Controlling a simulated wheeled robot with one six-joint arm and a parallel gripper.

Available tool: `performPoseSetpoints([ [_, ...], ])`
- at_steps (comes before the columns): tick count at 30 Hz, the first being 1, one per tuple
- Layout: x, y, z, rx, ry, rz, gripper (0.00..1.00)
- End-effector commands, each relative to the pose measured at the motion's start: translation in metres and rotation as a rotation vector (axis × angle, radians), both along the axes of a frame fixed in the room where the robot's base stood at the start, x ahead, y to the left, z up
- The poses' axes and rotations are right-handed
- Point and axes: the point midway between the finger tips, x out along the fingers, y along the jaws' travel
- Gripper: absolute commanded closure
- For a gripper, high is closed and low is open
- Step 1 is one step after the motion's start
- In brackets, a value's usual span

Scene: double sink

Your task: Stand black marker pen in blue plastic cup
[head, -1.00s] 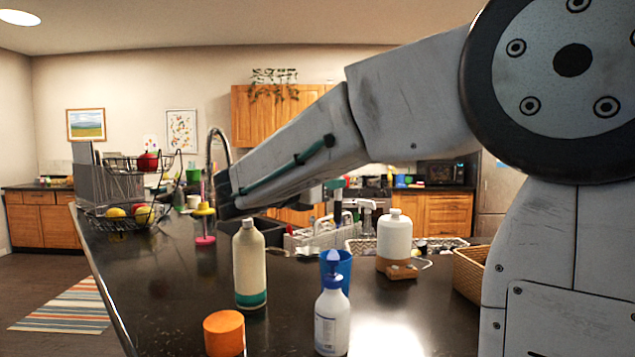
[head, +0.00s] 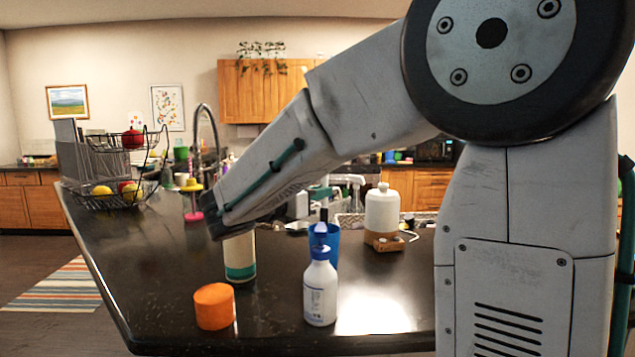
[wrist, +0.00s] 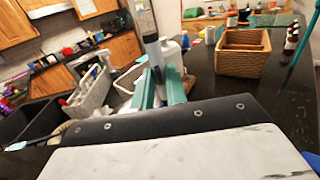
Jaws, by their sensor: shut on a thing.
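The blue plastic cup (head: 332,238) stands on the dark counter in the head view, partly hidden behind a white bottle with a blue top. My gripper (wrist: 164,90) has teal fingers, shut on a long grey and dark object that looks like the black marker pen (wrist: 145,22). In the wrist view the pen sticks up past the fingers, slightly tilted. In the head view my gripper (head: 322,192) is mostly hidden by my arm; a dark upright piece, likely the pen, shows just above the cup. I cannot tell whether it is inside the rim.
The white bottle with the blue top (head: 320,295) stands in front of the cup. An orange cylinder (head: 214,307) and a white-and-teal bottle (head: 240,262) are to the left. A white jug (head: 382,212) stands behind right. A wicker basket (wrist: 243,58) shows in the wrist view.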

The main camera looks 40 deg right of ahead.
Motion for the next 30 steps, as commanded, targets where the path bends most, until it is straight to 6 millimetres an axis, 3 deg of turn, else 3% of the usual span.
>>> performPoseSetpoints([
  [18, 0.0, 0.0, -0.048, 0.0, 0.001, 0.0, 1.0],
  [30, 0.0, 0.0, -0.059, 0.0, -0.001, -0.001, 1.0],
])
